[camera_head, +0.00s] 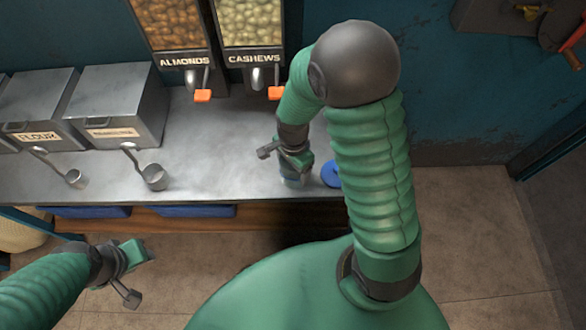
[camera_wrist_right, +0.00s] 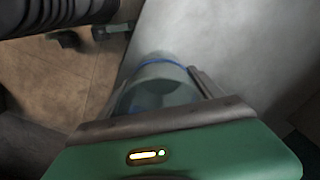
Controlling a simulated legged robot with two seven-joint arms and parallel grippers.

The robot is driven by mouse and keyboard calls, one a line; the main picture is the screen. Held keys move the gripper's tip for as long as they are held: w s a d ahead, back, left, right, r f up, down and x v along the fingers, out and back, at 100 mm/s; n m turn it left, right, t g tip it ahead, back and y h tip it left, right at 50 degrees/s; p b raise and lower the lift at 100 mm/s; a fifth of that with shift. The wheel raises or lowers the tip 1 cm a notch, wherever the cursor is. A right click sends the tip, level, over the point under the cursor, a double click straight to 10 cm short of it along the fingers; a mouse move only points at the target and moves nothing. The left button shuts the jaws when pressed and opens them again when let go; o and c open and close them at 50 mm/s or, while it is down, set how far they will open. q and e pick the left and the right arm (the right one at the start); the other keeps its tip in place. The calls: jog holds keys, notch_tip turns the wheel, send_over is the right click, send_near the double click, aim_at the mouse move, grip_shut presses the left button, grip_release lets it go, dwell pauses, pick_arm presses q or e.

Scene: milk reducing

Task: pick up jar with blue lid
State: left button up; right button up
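A clear jar (camera_head: 292,181) with a bluish tint stands near the front edge of the counter, partly hidden under my right gripper (camera_head: 284,158). In the right wrist view the jar (camera_wrist_right: 158,88) shows a blue ring and lies between the fingers. The fingers look spread around it; contact is not clear. A round blue lid (camera_head: 330,174) shows just right of the jar, partly hidden by my right arm; whether it sits on another jar is not visible. My left gripper (camera_head: 133,275) is open and empty, in front of the counter at lower left.
The grey counter (camera_head: 220,150) holds metal bins (camera_head: 118,105), one labelled flour, and two scoops (camera_head: 153,177) at its left. Almond (camera_head: 172,25) and cashew (camera_head: 252,22) dispensers with orange levers hang behind. Blue containers (camera_head: 185,211) sit below the counter. Floor (camera_head: 475,225) is clear at right.

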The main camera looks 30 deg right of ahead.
jog(key=shift+d+f, duration=0.1)
jog(key=shift+d, duration=0.15)
jog(key=c, duration=0.7)
pick_arm(q)
jog(key=shift+d, duration=0.25)
pick_arm(e)
jog(key=shift+a, duration=0.1)
